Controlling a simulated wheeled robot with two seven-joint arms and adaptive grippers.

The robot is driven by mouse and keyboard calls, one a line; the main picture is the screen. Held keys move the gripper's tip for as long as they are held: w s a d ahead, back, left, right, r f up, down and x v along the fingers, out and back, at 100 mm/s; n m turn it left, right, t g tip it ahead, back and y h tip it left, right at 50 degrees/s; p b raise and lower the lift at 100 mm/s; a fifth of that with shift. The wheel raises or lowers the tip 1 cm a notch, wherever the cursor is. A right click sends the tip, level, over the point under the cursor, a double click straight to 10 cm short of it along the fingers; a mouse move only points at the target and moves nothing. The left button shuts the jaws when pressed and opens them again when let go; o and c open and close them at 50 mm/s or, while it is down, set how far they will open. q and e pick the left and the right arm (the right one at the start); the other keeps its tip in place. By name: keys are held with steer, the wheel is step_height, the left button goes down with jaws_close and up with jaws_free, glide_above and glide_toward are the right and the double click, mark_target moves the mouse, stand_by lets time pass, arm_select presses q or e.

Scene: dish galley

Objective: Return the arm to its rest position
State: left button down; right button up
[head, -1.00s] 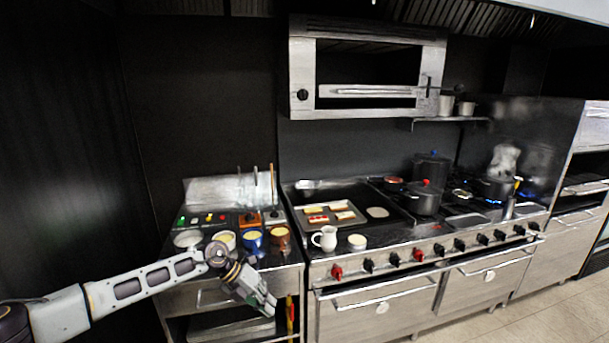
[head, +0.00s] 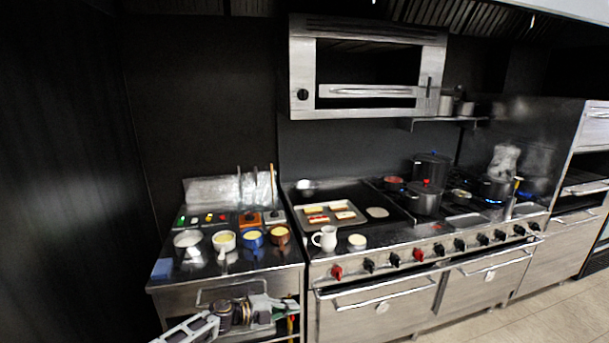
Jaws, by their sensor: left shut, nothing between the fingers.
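My left arm comes in at the bottom left of the head view. My left gripper (head: 286,305) is shut and empty, in front of the side counter's lower front, below the counter top. It is apart from the cups and the bowl. My right gripper is not in view.
The side counter (head: 180,270) holds a white bowl (head: 187,239), a white cup (head: 224,241), a blue cup (head: 253,239), a brown cup (head: 279,235) and a blue block (head: 162,268). A white pitcher (head: 326,239) and a tray (head: 331,224) sit on the range. The floor (head: 540,312) at right is clear.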

arm_select(q)
steer(key=s+a+f+n+t+y, duration=0.2)
steer(key=a+f+n+t+y, duration=0.15)
steer(key=f+n, duration=0.4)
steer(key=s+a+f+n+t+y, duration=0.15)
steer(key=a+f+n, duration=0.3)
steer(key=f, duration=0.65)
steer(key=s+a+f+n+g+y, duration=0.1)
steer(key=s+a+f+n+y, duration=0.2)
steer(key=s+f, duration=0.4)
steer(key=s+a+f+n+y, duration=0.2)
steer(key=s+a+f, duration=0.3)
steer(key=f, duration=0.4)
steer(key=s+a+f+n+g+y, duration=0.1)
steer(key=s+f, duration=0.5)
steer(key=s, duration=0.9)
steer(key=s+a+f+n+g+y, duration=0.1)
steer(key=s+f+n+g, duration=0.3)
steer(key=s, duration=1.1)
steer(key=s+a+f+n+g+y, duration=0.1)
steer(key=s+a+f+n+g, duration=0.2)
steer(key=s+f, duration=0.5)
steer(key=s+g, duration=0.1)
steer(key=s, duration=0.6)
steer(key=shift+s+a+f, duration=0.25)
steer(key=shift+a, duration=0.05)
